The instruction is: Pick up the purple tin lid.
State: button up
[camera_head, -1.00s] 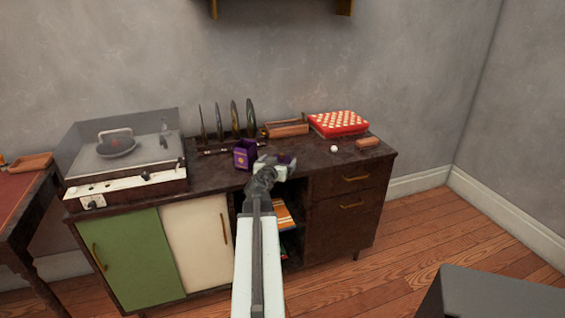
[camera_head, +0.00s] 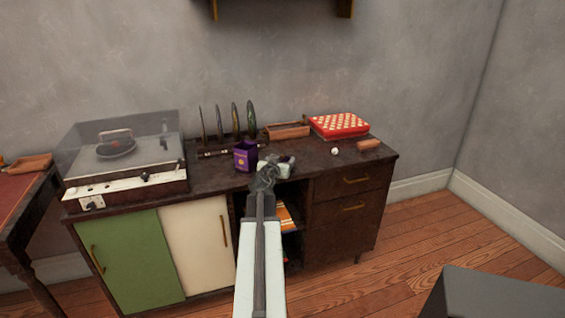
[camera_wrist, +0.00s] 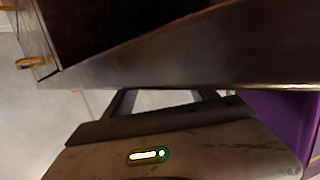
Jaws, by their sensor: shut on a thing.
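The purple tin (camera_head: 246,157) stands upright on the dark cabinet top, just left of my gripper. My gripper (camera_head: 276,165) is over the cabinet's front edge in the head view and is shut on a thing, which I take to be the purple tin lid. The lid is mostly hidden by the jaws; only a small dark bit shows at their right side, too small to tell clearly. In the wrist view, the pale body of my gripper fills the bottom and the fingertips are unclear. A purple surface at the right edge there looks like the tin.
The cabinet top (camera_head: 215,178) holds a record player (camera_head: 125,165) at left, upright records (camera_head: 236,120) and a wooden tray (camera_head: 287,132) behind, and a red patterned box (camera_head: 340,124), white ball (camera_head: 335,151) and brown block (camera_head: 369,144) at right.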

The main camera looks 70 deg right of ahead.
jog(key=shift+r, duration=0.15)
notch_tip(320, 180, up, 28)
jog(key=p, duration=2.8)
jog(key=shift+c, duration=0.3)
jog(key=shift+a+f, duration=0.1)
jog(key=shift+f, duration=0.1)
